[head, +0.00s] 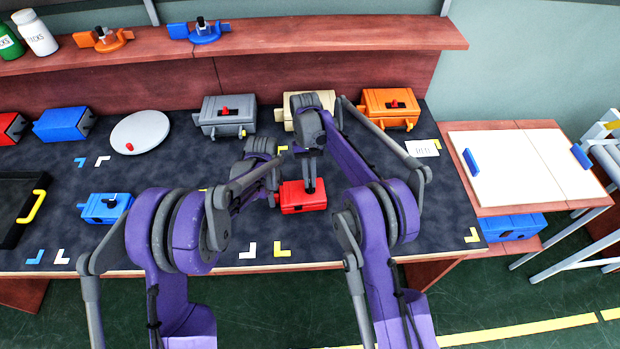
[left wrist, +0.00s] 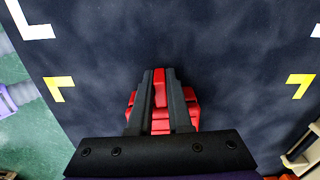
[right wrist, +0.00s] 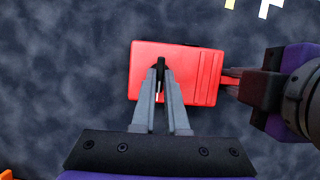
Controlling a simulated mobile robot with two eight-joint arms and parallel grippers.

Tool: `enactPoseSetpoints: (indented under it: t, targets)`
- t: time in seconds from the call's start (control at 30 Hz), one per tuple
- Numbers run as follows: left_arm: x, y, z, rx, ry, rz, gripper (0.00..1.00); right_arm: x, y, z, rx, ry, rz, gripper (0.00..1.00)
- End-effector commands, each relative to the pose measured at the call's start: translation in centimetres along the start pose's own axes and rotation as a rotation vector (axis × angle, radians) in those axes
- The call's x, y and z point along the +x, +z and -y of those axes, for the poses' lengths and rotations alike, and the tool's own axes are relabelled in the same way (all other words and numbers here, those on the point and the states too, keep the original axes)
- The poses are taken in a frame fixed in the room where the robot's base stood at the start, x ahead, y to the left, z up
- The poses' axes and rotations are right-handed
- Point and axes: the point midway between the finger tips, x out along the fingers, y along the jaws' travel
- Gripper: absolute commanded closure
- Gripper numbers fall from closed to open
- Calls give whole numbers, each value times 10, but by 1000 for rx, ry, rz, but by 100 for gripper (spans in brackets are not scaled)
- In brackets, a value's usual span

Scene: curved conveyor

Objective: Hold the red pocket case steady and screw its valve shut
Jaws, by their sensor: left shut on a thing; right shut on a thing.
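The red pocket case (head: 303,202) lies on the dark mat in the middle of the bench. It also shows in the right wrist view (right wrist: 188,66). My left gripper (head: 274,190) comes in from its left side and is shut on a narrow red part of it, seen between the fingers in the left wrist view (left wrist: 159,92). My right gripper (head: 310,187) points down over the case and is shut on its dark valve (right wrist: 160,64). The fingers hide most of the valve, so I cannot tell how far it is turned.
A blue case (head: 106,207) lies to the left; grey (head: 226,118), cream (head: 293,103) and orange (head: 390,106) cases stand behind. A round grey plate (head: 140,133) and a black tray with a yellow handle (head: 32,207) are at left. Coloured corner marks surround bare mat.

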Motion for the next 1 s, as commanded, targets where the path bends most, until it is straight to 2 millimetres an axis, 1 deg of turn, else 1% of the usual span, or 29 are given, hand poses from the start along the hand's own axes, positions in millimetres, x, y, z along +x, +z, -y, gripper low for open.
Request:
enactPoseSetpoints:
  t: [0.3, 0.33, 0.4, 0.5, 0.73, 0.83, 0.93, 1.0]
  targets:
    - [0, 0, 0, 0, 0, 0, 100, 1, 0, 0, -1, 1, -1, 100]
    - [0, 0, 0, 0, -1, 0, 100, 1, 0, 0, -1, 1, -1, 85]
    - [0, 0, 0, 0, 0, 0, 100, 0, 0, 0, -1, 1, -1, 73]
    - [0, 0, 0, 0, 0, 0, 100, 0, 0, 0, -1, 1, -1, 57]
    - [0, 0, 0, 0, 0, 0, 100, 0, 0, 0, 0, 1, 0, 57]
    - [0, 0, 0, 0, 0, 0, 100, -3, 0, 0, 0, 1, 0, 57]
    - [0, 0, 0, 0, 0, 0, 100, -14, 0, 0, 0, 1, 0, 57]
    - [0, 0, 0, 0, 0, 0, 100, -25, 0, 0, 0, 1, 0, 57]
